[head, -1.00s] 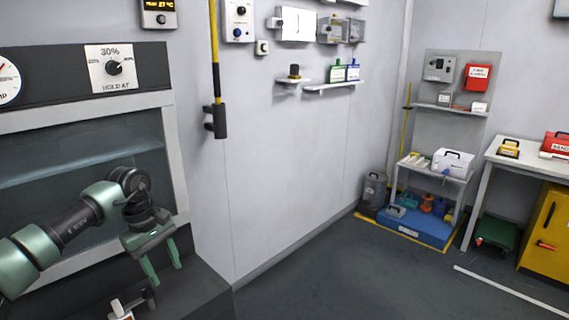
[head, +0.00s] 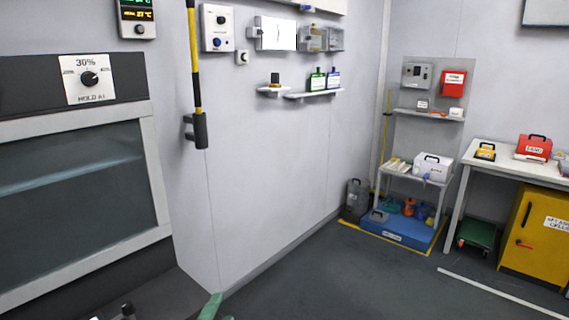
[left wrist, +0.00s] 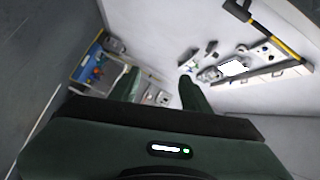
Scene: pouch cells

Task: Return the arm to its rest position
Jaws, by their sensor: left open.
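My left gripper (head: 215,308) barely shows at the bottom edge of the head view, where only green finger parts are in sight. The rest of the left arm is out of that view. In the left wrist view the two green fingers (left wrist: 158,90) stand apart with nothing between them, so the gripper is open and empty. It touches nothing that I can see. My right gripper is in neither view.
A glass-fronted cabinet (head: 78,185) with a 30% dial stands at the left. A yellow-black pole (head: 195,60) hangs on the wall. A blue platform (head: 400,230), a white table (head: 510,155) and a yellow cabinet (head: 533,235) stand at the right. The middle floor is clear.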

